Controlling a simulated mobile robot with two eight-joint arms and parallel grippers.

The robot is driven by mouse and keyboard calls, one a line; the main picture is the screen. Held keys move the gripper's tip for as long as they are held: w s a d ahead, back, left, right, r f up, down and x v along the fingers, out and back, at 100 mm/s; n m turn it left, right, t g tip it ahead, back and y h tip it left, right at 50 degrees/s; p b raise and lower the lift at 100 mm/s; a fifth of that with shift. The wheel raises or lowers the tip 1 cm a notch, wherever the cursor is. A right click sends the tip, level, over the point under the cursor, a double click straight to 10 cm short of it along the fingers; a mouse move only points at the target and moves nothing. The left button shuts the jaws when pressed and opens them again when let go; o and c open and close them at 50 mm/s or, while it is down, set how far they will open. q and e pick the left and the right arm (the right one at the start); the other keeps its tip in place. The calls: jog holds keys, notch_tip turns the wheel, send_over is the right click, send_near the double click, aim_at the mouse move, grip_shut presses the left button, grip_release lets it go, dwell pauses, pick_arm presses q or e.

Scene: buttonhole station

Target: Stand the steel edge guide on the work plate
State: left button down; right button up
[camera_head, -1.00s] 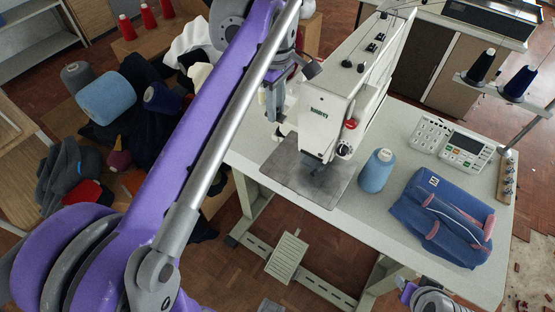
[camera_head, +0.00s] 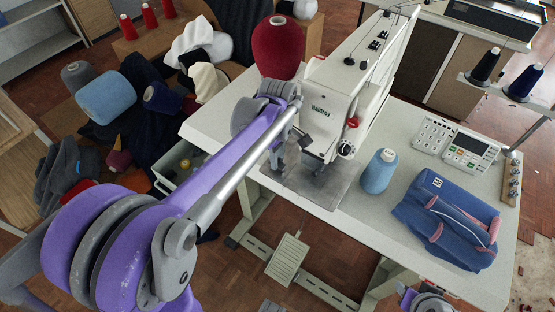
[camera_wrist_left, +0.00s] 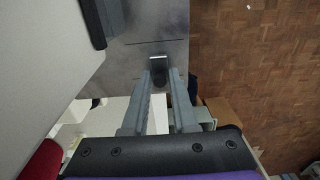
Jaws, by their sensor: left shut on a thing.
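The work plate (camera_head: 330,190) is a grey metal plate under the head of the white sewing machine; it also fills the upper middle of the left wrist view (camera_wrist_left: 165,25). The steel edge guide (camera_wrist_left: 158,63) is a small dark piece between my left fingertips, at the plate's near edge in that view. My left gripper (camera_wrist_left: 159,75) is shut on it. In the head view the left gripper (camera_head: 287,160) is low over the plate's left side, and the guide cannot be made out. Whether the guide touches the plate is unclear.
The sewing machine head (camera_head: 325,115) stands close right of my left gripper. A red thread cone (camera_head: 280,48) is behind my forearm. A light blue cone (camera_head: 379,171), folded blue garment (camera_head: 447,220) and control panel (camera_head: 467,149) occupy the table's right. Part of my right arm shows at bottom right.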

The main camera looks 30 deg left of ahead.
pick_arm(q)
jog(key=shift+f, duration=0.45)
jog(key=shift+f, duration=0.1)
jog(key=c, duration=0.7)
grip_release()
jog(key=shift+r, duration=0.25)
notch_tip(320, 180, up, 11)
jog(key=p, duration=0.1)
jog(key=s+d+f+m+t, duration=0.2)
jog(key=s+d+f+m, duration=0.1)
jog(key=s+f+m, duration=0.3)
jog(key=s+d+f+m+t, duration=0.3)
jog(key=s+f+m, duration=0.3)
jog(key=s+m, duration=0.3)
jog(key=shift+s+d+m, duration=0.35)
jog(key=shift+d+m, duration=0.05)
jog(key=shift+m, duration=0.7)
